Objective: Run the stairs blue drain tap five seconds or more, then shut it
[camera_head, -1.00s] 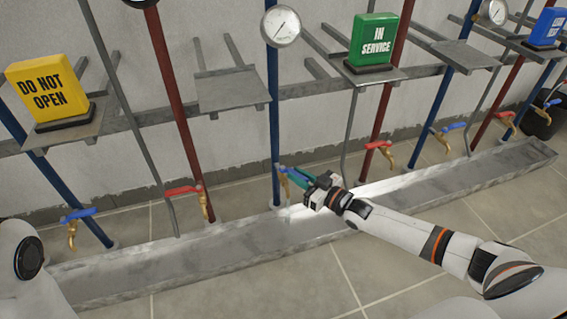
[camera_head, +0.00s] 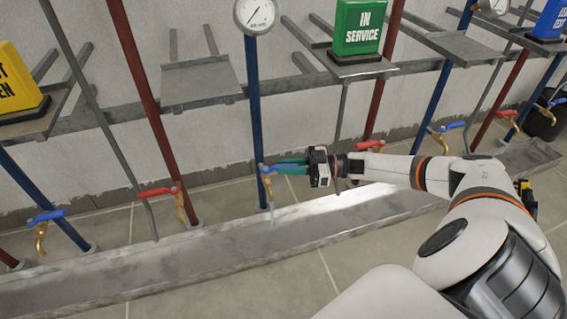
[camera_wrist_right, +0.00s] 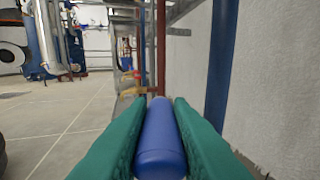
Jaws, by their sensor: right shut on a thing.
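The blue-handled brass tap (camera_head: 267,181) sits low on a blue pipe at the middle of the head view. A thin pale streak like water hangs below its spout toward the trough (camera_head: 330,222). My right gripper (camera_head: 284,167) is shut on the tap's blue lever, its green fingers on both sides and hiding most of it. In the right wrist view the blue lever (camera_wrist_right: 161,145) lies between the two green fingers. The lever points right, roughly along the wall. My left gripper is out of view.
Red-handled taps (camera_head: 160,192) stand to either side, and another blue tap (camera_head: 46,217) is at far left. A gauge (camera_head: 255,14) tops the pipe. A green IN SERVICE sign (camera_head: 360,27) and part of a yellow sign (camera_head: 15,80) stand on shelves. Tiled floor in front is open.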

